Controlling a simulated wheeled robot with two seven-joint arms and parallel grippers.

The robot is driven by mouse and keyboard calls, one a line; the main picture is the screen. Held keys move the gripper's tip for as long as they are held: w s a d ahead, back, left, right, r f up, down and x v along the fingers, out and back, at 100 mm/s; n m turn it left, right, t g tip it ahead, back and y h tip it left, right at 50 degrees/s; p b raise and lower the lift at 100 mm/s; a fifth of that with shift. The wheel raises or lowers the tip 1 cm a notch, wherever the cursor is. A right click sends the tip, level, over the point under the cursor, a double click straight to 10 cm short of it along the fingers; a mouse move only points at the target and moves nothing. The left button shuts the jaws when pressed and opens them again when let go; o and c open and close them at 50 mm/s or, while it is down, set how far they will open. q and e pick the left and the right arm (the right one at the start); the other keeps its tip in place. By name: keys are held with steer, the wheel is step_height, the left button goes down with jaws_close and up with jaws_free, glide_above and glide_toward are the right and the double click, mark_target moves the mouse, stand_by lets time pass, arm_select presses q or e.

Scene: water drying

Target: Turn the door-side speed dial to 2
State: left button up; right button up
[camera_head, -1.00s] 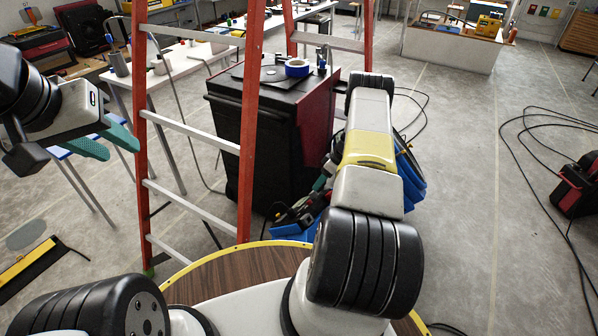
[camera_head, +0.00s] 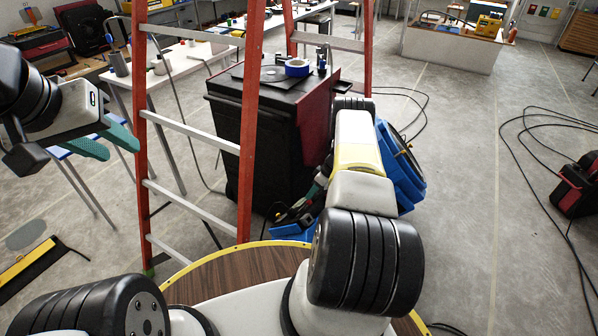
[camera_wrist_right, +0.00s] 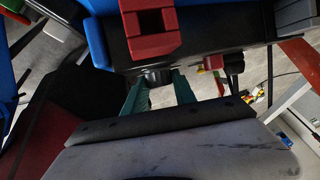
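A blue machine (camera_head: 400,175) stands on the floor beyond my right arm in the head view. In the right wrist view its black panel (camera_wrist_right: 205,45) carries a dark round dial (camera_wrist_right: 156,76) under a red block (camera_wrist_right: 150,28). My right gripper (camera_wrist_right: 159,82) has its two green fingers apart, tips on either side of this dial; I cannot tell if they touch it. The dial's markings are not readable. A second dark knob (camera_wrist_right: 233,62) is further right. The head view hides my right gripper behind its arm. My left gripper (camera_head: 106,141) is open and empty at the left.
An orange stepladder (camera_head: 248,120) stands in front of a black cart (camera_head: 225,130) with blue tape on top. A round wooden table (camera_head: 220,278) is close in front. Cables (camera_head: 545,120) lie on the floor at the right. The floor at centre right is clear.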

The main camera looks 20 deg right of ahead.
jaws_close()
steer(key=m+t+h, duration=0.2)
steer(key=shift+s+a+h, duration=0.1)
steer(key=shift+a+h, duration=0.05)
steer(key=shift+h, duration=0.15)
steer(key=h, duration=0.1)
steer(key=m+t+h, duration=0.1)
steer(key=h, duration=0.1)
steer(key=shift+a+m, duration=0.2)
steer(key=shift+m, duration=0.1)
steer(key=shift+a+m+t+h, duration=0.1)
steer(key=shift+m+t+h, duration=0.35)
steer(key=shift+h, duration=0.35)
steer(key=shift+m+h, duration=0.65)
steer(key=shift+h, duration=0.45)
steer(key=shift+d+f+t, duration=0.1)
steer(key=shift+d+t, duration=0.1)
steer(key=shift+t, duration=0.05)
